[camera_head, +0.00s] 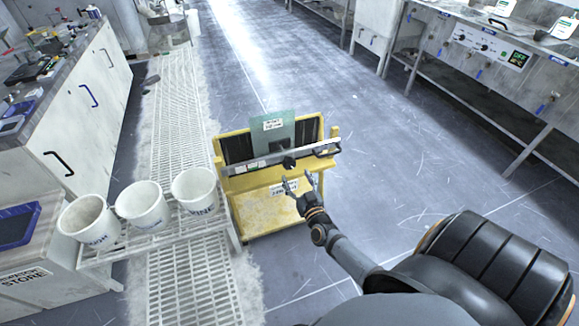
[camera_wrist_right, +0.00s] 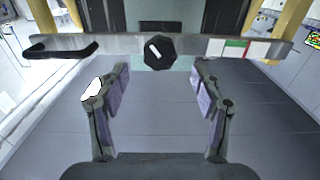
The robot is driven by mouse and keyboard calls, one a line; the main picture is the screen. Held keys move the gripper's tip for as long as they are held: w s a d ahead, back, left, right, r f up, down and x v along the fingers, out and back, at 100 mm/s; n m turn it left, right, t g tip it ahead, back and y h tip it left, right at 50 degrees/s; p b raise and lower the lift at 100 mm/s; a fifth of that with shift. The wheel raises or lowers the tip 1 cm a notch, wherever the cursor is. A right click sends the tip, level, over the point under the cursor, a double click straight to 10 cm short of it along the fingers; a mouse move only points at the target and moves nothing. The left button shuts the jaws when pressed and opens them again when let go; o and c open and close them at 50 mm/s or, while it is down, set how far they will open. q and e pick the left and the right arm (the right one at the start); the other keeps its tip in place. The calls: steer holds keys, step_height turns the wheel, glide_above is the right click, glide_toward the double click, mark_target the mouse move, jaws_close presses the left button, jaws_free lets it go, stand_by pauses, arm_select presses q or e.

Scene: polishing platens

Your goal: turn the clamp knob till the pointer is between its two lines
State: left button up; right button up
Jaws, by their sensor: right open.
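The clamp knob (camera_wrist_right: 159,52) is black and many-sided, with a short white pointer mark that leans to the upper left. It sits on the front of a grey bar (camera_wrist_right: 118,42). In the head view the knob (camera_head: 289,162) shows small on the bar of a yellow stand (camera_head: 262,213). I cannot make out the two lines. My right gripper (camera_wrist_right: 164,78) is open and empty, its fingers spread wider than the knob. The knob is ahead of the fingertips and slightly above them in the wrist view, apart from them. In the head view the right gripper (camera_head: 299,184) is in front of the stand. My left gripper is out of view.
A black handle (camera_wrist_right: 62,50) juts from the bar near the knob. A green, red and white label (camera_wrist_right: 236,49) is on the bar's other side. A greenish upright plate (camera_head: 288,121) stands behind. White buckets (camera_head: 142,204) stand left of the stand; the floor on its right is clear.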

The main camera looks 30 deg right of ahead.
mark_target(290, 166)
steer(key=b+x, duration=0.1)
steer(key=x, duration=0.6)
steer(key=shift+w+f+b, duration=0.1)
steer(key=shift+w+b, duration=0.1)
steer(key=shift+b, duration=0.1)
steer(key=c, duration=1.2)
steer(key=shift+o, duration=0.2)
steer(key=shift+m, duration=0.6)
steer(key=shift+m+p, duration=0.3)
steer(key=shift+m, duration=0.9)
steer(key=o, duration=1.2)
steer(key=shift+c, duration=0.2)
